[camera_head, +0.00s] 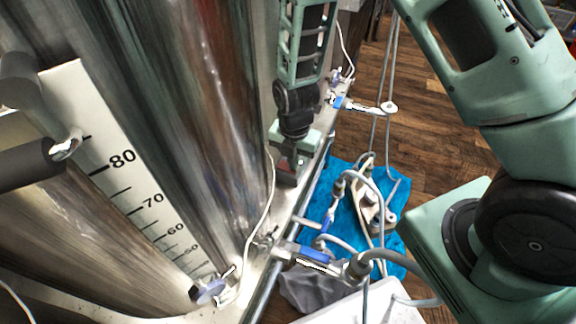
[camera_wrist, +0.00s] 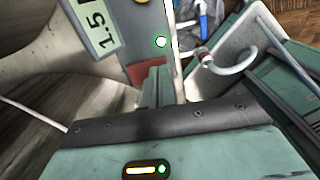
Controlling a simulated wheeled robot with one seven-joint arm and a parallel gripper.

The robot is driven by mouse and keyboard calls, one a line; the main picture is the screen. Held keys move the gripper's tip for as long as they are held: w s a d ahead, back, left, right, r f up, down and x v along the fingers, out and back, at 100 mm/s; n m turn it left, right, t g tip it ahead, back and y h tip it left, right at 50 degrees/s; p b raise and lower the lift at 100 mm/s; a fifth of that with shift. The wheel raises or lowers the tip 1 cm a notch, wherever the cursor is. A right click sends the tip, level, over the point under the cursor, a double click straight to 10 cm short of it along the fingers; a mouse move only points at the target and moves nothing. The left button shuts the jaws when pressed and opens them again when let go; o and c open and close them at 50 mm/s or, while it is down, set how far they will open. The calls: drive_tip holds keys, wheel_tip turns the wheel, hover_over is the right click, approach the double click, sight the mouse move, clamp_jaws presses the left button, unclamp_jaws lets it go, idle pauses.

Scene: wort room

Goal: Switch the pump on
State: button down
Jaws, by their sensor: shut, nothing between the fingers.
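A metal fitting, possibly the pump (camera_head: 372,212), lies on a blue cloth.
Tall steel vessels stand at the left, one with a numbered scale (camera_head: 135,170). Pipes and blue-handled valves (camera_head: 310,256) run along the bench edge beside the box. Hoses hang over the blue cloth (camera_head: 340,180) and wooden floor (camera_head: 435,150) at the right.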

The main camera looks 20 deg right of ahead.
drive_tip(key=shift+r+p, duration=2.75)
drive_tip(key=shift+r, duration=0.3)
